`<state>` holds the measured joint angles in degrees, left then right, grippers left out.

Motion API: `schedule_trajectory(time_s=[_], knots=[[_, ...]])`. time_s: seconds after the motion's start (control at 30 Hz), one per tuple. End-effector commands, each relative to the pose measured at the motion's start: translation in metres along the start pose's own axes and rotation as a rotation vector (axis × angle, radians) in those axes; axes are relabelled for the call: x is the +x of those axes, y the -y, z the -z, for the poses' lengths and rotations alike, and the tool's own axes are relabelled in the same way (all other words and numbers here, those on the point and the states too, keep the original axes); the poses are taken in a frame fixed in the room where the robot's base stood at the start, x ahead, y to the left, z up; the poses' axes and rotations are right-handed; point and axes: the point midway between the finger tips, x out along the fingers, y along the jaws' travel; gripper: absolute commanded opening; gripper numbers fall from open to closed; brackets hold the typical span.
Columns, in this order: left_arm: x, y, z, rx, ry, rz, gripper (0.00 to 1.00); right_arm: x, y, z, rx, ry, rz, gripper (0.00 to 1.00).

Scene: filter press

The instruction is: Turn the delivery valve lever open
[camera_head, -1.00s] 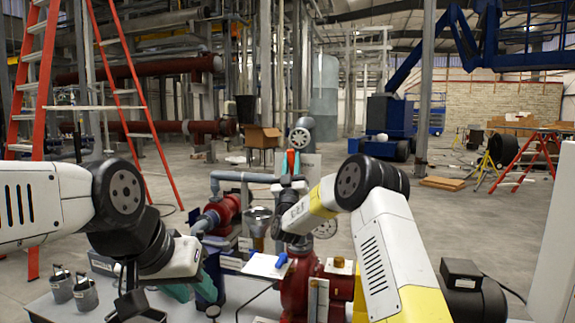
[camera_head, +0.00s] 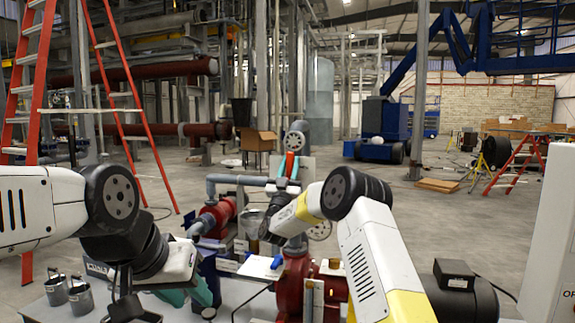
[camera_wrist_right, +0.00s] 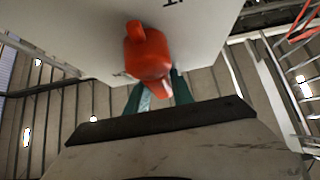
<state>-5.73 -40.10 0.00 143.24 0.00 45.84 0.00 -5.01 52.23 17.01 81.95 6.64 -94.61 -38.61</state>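The orange-red delivery valve lever (camera_head: 290,163) stands upright below a round grey flange (camera_head: 296,138) in the head view. In the right wrist view the lever (camera_wrist_right: 150,55) is large, in front of a pale panel, its lower tip between the teal fingers. My right gripper (camera_wrist_right: 160,92) is open around that tip; whether the fingers touch it I cannot tell. It also shows in the head view (camera_head: 289,180), partly behind its own wrist. My left gripper (camera_head: 190,293) is low at the left, its teal fingers beside a dark blue part; its opening is hidden.
Red pumps (camera_head: 216,215) and grey pipework (camera_head: 238,180) stand around the lever. Two small metal cans (camera_head: 80,295) stand at the left of the bench.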

Motion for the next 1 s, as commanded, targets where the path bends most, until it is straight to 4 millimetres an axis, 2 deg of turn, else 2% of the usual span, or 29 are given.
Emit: schedule_trajectory(time_s=[0.03,0.07,0.37,0.47,0.8,1.0], knots=[[0.000,0.000,0.000,0.000,0.000,0.000,0.36,0.000,0.000,-0.001,-0.002,0.001,0.001,0.39],[0.000,0.000,0.000,0.000,0.000,0.000,0.36,0.000,0.000,-0.001,-0.002,0.001,0.001,0.45],[0.000,0.000,0.000,0.000,0.000,0.000,0.36,0.001,0.000,0.001,-0.002,-0.003,0.001,0.45],[0.000,0.000,0.000,0.000,0.000,0.000,0.36,-0.005,0.001,0.001,-0.002,-0.002,0.002,0.45],[0.000,0.000,0.000,0.000,0.000,0.000,0.36,-0.060,0.001,0.000,-0.002,0.001,0.003,0.45],[0.000,0.000,0.000,0.000,0.000,0.000,0.36,-0.076,0.000,0.000,-0.003,-0.002,0.001,0.45]])
